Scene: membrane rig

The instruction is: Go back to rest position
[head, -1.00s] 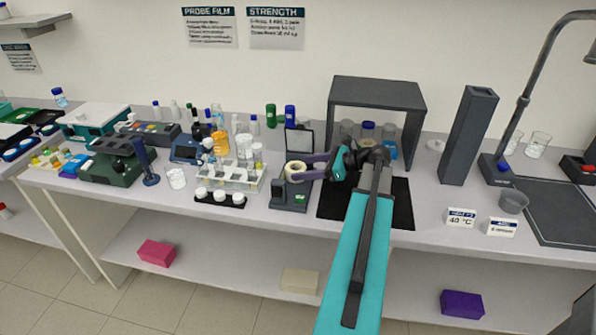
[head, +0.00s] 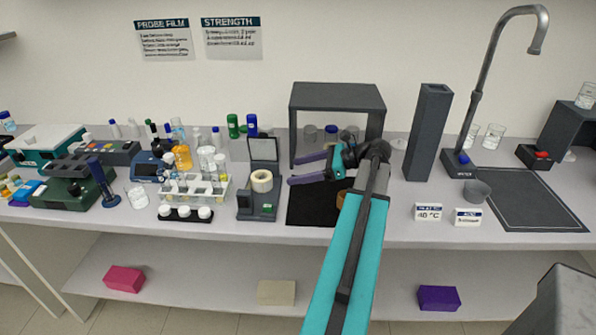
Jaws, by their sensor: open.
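My gripper (head: 291,170) is at the end of my teal and grey arm, over the left part of the black mat (head: 305,213). Its two purple fingers point left and are spread apart, with nothing between them. A cream tape roll (head: 262,181) sits on the dark grey dispenser-like device (head: 257,206), just left of the fingertips and apart from them. A brown round thing on the mat is partly hidden behind my arm.
A dark grey open shelf (head: 337,97) stands behind my gripper. A tall dark column (head: 429,133) and a tap (head: 488,82) are to the right, with a small grey bowl (head: 476,191). A tube rack (head: 196,186) and several bottles crowd the left. Two label cards (head: 428,211) stand near the front edge.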

